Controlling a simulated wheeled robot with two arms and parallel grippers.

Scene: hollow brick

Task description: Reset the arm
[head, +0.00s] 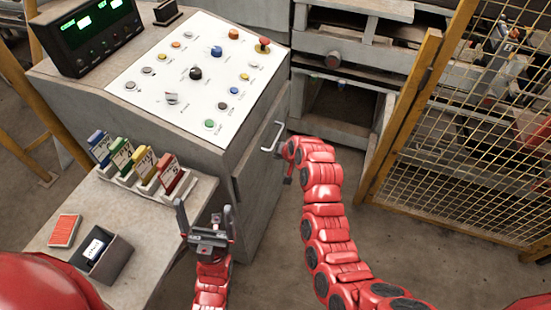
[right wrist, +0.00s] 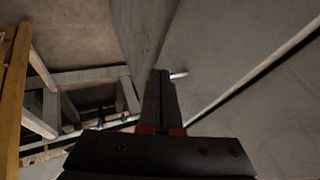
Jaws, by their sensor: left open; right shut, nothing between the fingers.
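My left gripper (head: 206,222) is open and empty, its two dark fingers pointing up in front of the console's side table. My right arm (head: 335,235) is red and segmented, and curves up from the bottom of the head view. Its gripper (head: 288,174) is mostly hidden behind the arm's last links, close to the metal handle (head: 272,138) on the console's side door. In the right wrist view the right gripper (right wrist: 162,85) shows its dark fingers together, with nothing between them. A pale piece of metal (right wrist: 179,74) shows just beside the fingertips; contact cannot be told.
The grey console (head: 110,95) carries a white panel of buttons and knobs (head: 205,75) and a green-lit display (head: 98,32). Coloured card holders (head: 148,170), a red card stack (head: 64,230) and a dark box (head: 108,262) sit on the side table. A yellow mesh fence (head: 470,130) stands right.

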